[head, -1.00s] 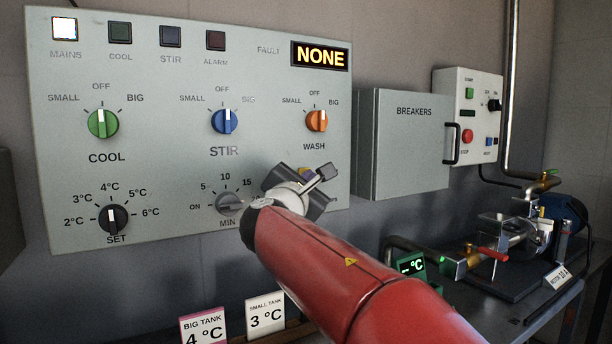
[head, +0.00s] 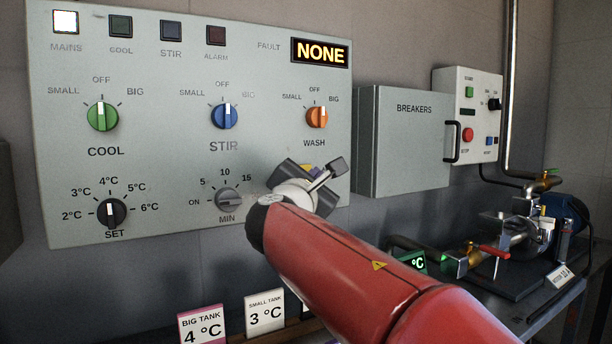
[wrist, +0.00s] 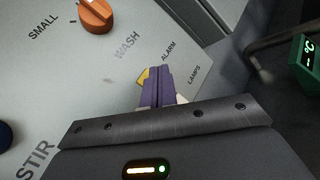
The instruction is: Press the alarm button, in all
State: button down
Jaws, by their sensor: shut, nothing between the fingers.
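The alarm button looks like the yellow piece (wrist: 143,77) beside the ALARM label in the wrist view, low on the panel below the WASH knob. My gripper's purple fingers (wrist: 157,72) are shut with nothing between them and cover part of it. I cannot tell whether the fingertips touch it. In the head view, my gripper (head: 305,168) is at the panel's lower right, and its body hides most of that area. The dark ALARM lamp (head: 216,36) sits on the panel's top row, unlit.
The orange WASH knob (head: 317,117) is just above my gripper, and the grey MIN knob (head: 229,198) is to its left. The BREAKERS box (head: 410,145) juts out to the right. Tank cards (head: 265,312) stand below, with a pump (head: 515,235) at lower right.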

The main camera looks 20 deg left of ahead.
jog(key=s+d, duration=0.1)
jog(key=s+d+b, duration=0.1)
jog(key=d, duration=0.1)
jog(key=shift+s+b, duration=0.25)
jog(key=shift+b, duration=0.05)
dwell(0.6)
jog(key=s+d+f+m+g+h, duration=0.35)
jog(key=d+f+m, duration=0.45)
jog(key=d, duration=0.6)
jog(key=s+d+f+m+g+h, duration=0.25)
jog(key=d+f+m+g, duration=0.4)
jog(key=d, duration=0.65)
jog(key=s+d+f+m+g+y, duration=0.2)
jog(key=s+d+f+m, duration=0.1)
jog(key=s+f+m, duration=0.4)
jog(key=s+d+f+m+g+y, duration=0.2)
jog(key=s+f+m, duration=0.6)
jog(key=s+f, duration=0.5)
jog(key=shift+d+f+y, duration=0.3)
jog(key=shift+d+f, duration=0.45)
jog(key=shift+f, duration=0.2)
